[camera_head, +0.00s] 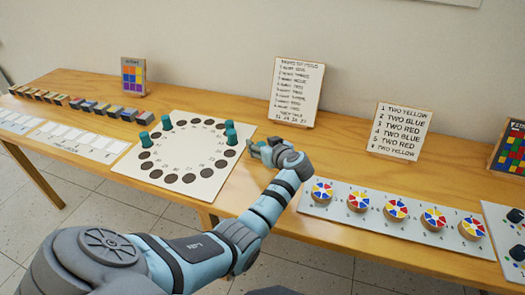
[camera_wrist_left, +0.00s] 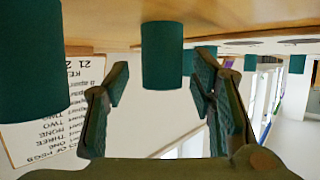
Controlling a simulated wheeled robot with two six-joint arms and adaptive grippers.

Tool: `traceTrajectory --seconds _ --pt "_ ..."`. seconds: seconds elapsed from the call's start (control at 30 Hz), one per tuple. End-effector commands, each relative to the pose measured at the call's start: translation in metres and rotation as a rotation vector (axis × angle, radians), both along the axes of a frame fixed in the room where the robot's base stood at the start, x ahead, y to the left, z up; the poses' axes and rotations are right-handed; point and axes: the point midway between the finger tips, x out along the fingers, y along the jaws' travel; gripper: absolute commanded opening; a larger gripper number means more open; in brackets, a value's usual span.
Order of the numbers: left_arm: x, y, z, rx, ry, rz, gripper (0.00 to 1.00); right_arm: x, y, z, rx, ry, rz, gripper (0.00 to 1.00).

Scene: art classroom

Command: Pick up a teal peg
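Teal pegs stand upright on a white board with a ring of dark holes (camera_head: 190,160). Two pegs are close together at its right side, one behind (camera_head: 229,125) and one in front (camera_head: 232,138). Another stands at the back left (camera_head: 167,122) and one at the left (camera_head: 145,139). My left gripper (camera_head: 255,148) is just right of the right-hand pair, low over the table. In the upside-down wrist view its fingers (camera_wrist_left: 162,75) are open, with a teal peg (camera_wrist_left: 162,40) seen in the gap between them. I see no contact. My right gripper is not in view.
A text card (camera_head: 297,92) and a colour-list card (camera_head: 400,131) stand behind. A board of colour wheels (camera_head: 350,222) lies to the right. White tiles (camera_head: 75,140) and a row of small blocks (camera_head: 90,106) lie left.

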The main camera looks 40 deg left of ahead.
Motion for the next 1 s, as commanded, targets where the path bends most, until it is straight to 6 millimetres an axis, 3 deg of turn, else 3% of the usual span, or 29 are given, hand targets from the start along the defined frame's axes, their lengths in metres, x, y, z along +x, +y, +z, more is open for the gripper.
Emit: traceTrajectory --seconds 0.03,0.27,0.67,0.87,1.0 --pt "0.0 0.0 0.0 0.0 0.0 0.001 0.44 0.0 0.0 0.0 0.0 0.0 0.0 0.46" --pt "0.0 -0.001 0.0 0.0 0.001 0.0 0.07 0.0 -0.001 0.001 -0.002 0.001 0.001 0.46" --pt "0.001 -0.002 0.008 -0.001 0.001 -0.002 0.06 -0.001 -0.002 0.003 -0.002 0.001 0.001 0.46" --pt "0.002 -0.002 0.051 0.001 -0.004 -0.002 0.06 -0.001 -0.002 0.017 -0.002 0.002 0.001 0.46" --pt "0.002 -0.002 0.108 0.0 -0.007 -0.002 0.06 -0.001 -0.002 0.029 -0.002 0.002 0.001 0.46"
